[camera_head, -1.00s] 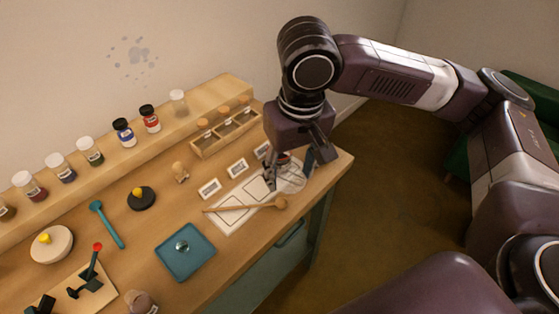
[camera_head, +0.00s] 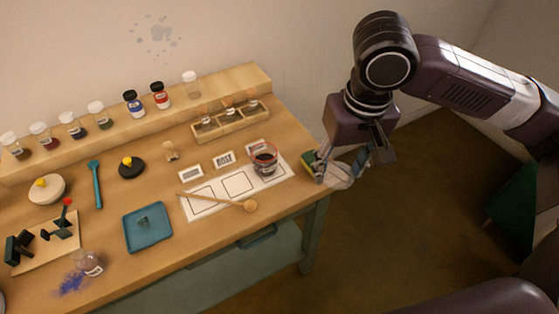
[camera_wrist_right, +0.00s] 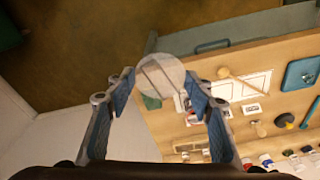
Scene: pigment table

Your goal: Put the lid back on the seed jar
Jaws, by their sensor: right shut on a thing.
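My right gripper (camera_head: 338,166) is shut on a pale, see-through round piece (camera_head: 341,179) that looks like a lid. It holds this piece out past the table's right end. In the wrist view the same round piece (camera_wrist_right: 160,74) sits between the two blue-padded fingertips. An open glass jar (camera_head: 264,158) with dark contents and a reddish rim stands on the right part of the white mat (camera_head: 213,206), left of the gripper. It looks like the seed jar, but I cannot read a label. My left gripper is not in view.
A wooden spoon (camera_head: 222,201) crosses the mat. A wooden divided box (camera_head: 231,124) stands behind it. A jar (camera_head: 90,263) lies tipped beside spilled blue powder (camera_head: 71,284).

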